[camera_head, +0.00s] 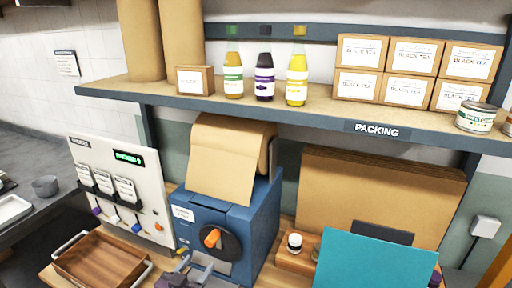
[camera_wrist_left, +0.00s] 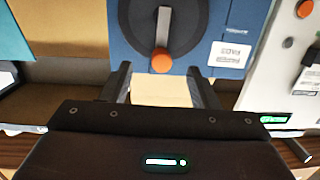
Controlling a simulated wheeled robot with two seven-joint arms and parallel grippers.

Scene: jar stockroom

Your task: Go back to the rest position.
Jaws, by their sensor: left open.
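My left gripper (camera_head: 194,270) is at the bottom of the head view, in front of the blue paper machine (camera_head: 258,232). In the left wrist view the left gripper (camera_wrist_left: 160,85) has its two dark fingers apart, with nothing held between them. The machine's orange crank knob (camera_head: 211,238) also shows in the wrist view (camera_wrist_left: 161,61), beyond the fingertips and apart from them. Brown paper (camera_head: 232,150) hangs over the top of the machine. My right gripper is not in view.
A shelf (camera_head: 220,100) with bottles, tea boxes and cans spans the back. A white panel (camera_head: 125,185) and a wooden tray (camera_head: 100,262) are at left. A teal panel (camera_head: 375,265), a small jar (camera_head: 295,242) and cardboard sheets (camera_head: 370,190) are at right.

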